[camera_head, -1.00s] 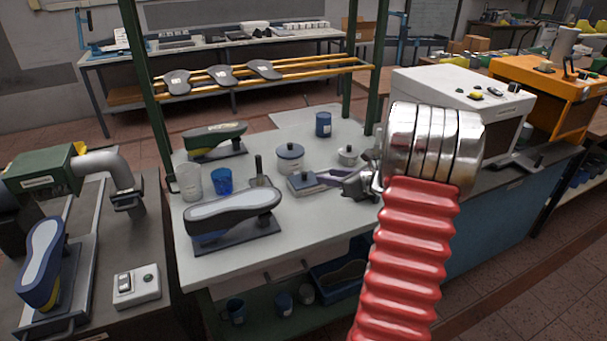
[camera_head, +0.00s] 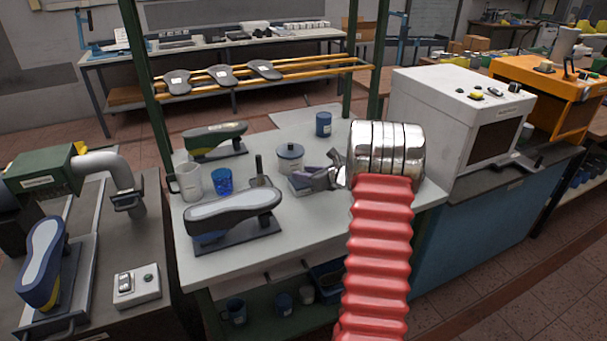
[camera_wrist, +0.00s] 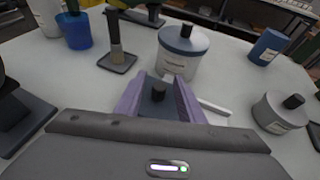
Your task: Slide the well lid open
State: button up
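The well is a low grey-blue box (camera_head: 296,187) on the pale bench, partly covered by my gripper. Its lid carries a small dark upright knob, which shows in the wrist view (camera_wrist: 158,91). My gripper (camera_head: 318,173) is over the well from the right. In the wrist view its two purple fingers (camera_wrist: 159,101) are apart, one on each side of the knob, with a gap to it on both sides. The lid looks closed, but much of the well is hidden by the fingers and palm.
A lidded jar (camera_head: 290,158) stands just behind the well. A brush on a base (camera_head: 260,178), a blue cup (camera_head: 222,181) and a shoe last (camera_head: 232,212) are to the left. A small knobbed pot (camera_wrist: 281,111) is at right in the wrist view. A blue can (camera_head: 323,124) stands farther back.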

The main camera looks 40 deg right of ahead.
jog(key=shift+w+f, duration=0.15)
jog(key=shift+w, duration=0.15)
grip_shut()
dwell(0.3)
